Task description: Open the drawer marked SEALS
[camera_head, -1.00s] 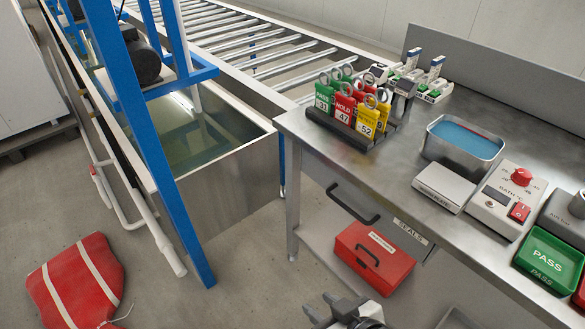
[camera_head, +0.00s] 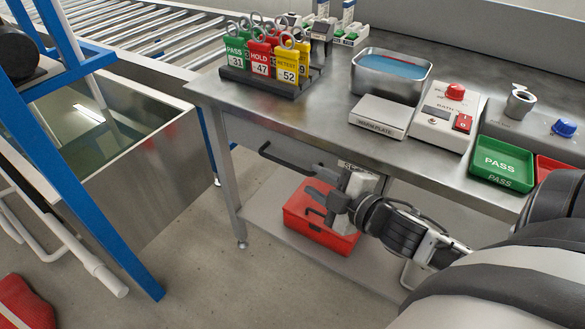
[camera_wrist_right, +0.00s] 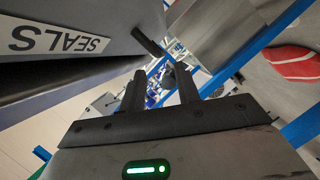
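The SEALS drawer front (camera_head: 250,135) is a grey panel under the steel bench top, and the drawer looks shut. Its black bar handle (camera_head: 285,160) is at the left part of the front. My right gripper (camera_head: 322,194) is in front of the drawer, just right of the handle, and partly covers the label. In the right wrist view the SEALS label (camera_wrist_right: 58,40) is at upper left and the handle (camera_wrist_right: 148,42) is ahead of the fingers. The right fingers (camera_wrist_right: 160,88) are apart with nothing between them. My left gripper is not in view.
A red toolbox (camera_head: 305,222) sits on the lower shelf below the gripper. The bench top (camera_head: 330,110) carries a tag rack (camera_head: 262,86), a water bath (camera_head: 392,80) and a green PASS tray (camera_head: 503,162). A water tank (camera_head: 130,180) with blue posts stands left.

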